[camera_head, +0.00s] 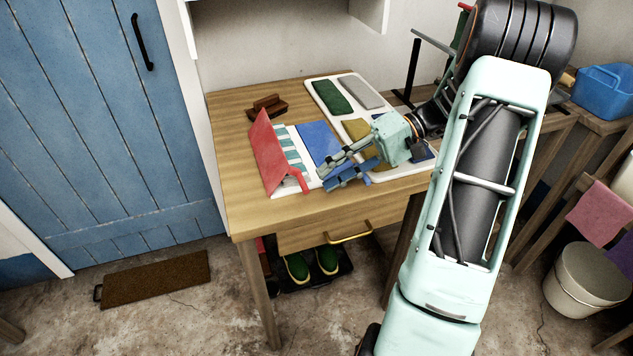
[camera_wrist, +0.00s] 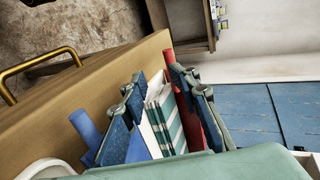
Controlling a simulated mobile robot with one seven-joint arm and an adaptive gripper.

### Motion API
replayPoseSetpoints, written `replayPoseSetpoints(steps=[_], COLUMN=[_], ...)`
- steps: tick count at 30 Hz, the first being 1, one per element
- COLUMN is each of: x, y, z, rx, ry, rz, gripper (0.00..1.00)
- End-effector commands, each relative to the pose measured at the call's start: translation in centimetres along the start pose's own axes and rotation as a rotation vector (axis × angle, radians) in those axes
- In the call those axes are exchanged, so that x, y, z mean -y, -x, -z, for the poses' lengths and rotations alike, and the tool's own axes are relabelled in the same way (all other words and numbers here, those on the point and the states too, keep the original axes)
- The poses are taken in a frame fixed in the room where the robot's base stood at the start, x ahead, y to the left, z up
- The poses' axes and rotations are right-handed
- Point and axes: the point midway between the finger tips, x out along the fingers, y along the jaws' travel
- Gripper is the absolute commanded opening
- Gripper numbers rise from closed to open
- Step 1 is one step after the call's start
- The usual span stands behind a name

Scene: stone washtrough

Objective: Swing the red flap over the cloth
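The red flap (camera_head: 268,150) stands raised and tilted at the left side of a white board, with a thin red bar (camera_head: 303,183) at its near end. The green-and-white striped cloth (camera_head: 291,143) lies uncovered just right of it, beside a blue panel (camera_head: 319,140). My gripper (camera_head: 324,180) is over the near part of the board, right of the flap, its blue-padded fingers apart with nothing held. In the wrist view the cloth (camera_wrist: 166,125) shows between the fingers. The red flap (camera_wrist: 205,120) is partly hidden behind the right finger; contact cannot be told.
A white tray (camera_head: 318,85) with green, grey and yellow pieces lies at the back right of the wooden table (camera_head: 235,140). A brown wooden block (camera_head: 267,107) is behind the flap. The table's left side is clear. A drawer handle (camera_head: 348,237) juts from the front.

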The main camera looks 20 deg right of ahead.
Motion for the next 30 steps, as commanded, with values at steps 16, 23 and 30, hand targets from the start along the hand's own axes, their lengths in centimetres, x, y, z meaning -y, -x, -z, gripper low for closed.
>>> replayPoseSetpoints(steps=[16,23,30], x=[0.4,0.4,0.4], y=[2.3,2.3,2.3], z=[0.1,0.1,0.1], rx=[0.001,0.001,0.001], ry=[0.004,0.004,0.004], rz=[0.005,0.006,0.006], gripper=[0.27,0.27,0.27])
